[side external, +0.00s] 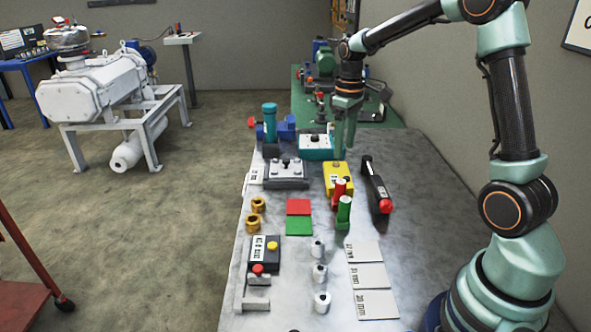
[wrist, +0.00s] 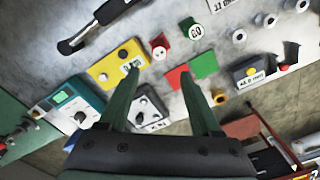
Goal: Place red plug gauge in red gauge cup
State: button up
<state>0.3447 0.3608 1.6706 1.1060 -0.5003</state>
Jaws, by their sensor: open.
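The red plug gauge (side external: 339,190) stands upright on the grey table beside the yellow box. In the wrist view it is a small red cylinder with a pale top (wrist: 159,48). A green gauge (side external: 344,212) stands close by it; its top reads GO in the wrist view (wrist: 194,31). A flat-looking red square (side external: 298,207) lies to the left, joined to a green square (side external: 299,226); I cannot tell whether it is the red gauge cup. My gripper (side external: 344,145) is open, empty and above the table, behind the gauges in the side view.
A yellow box (side external: 338,177), a grey box (side external: 286,173) and a teal box (side external: 316,146) stand around the gripper. A black tool with a red end (side external: 377,187) lies to the right. Brass rings (side external: 256,213) and a dark button box (side external: 264,254) are left of the squares.

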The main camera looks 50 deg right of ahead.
jog(key=s+a+r+m+t, duration=0.1)
jog(key=s+a+r+t, duration=0.1)
jog(key=s+a+r, duration=0.2)
jog(key=s+a+r+t, duration=0.3)
jog(key=s+a+r, duration=0.1)
jog(key=s+a, duration=0.4)
jog(key=a, duration=0.2)
jog(key=shift+s+a+m+t, duration=0.25)
jog(key=shift+a+m+t, duration=0.05)
jog(key=shift+a+m, duration=0.1)
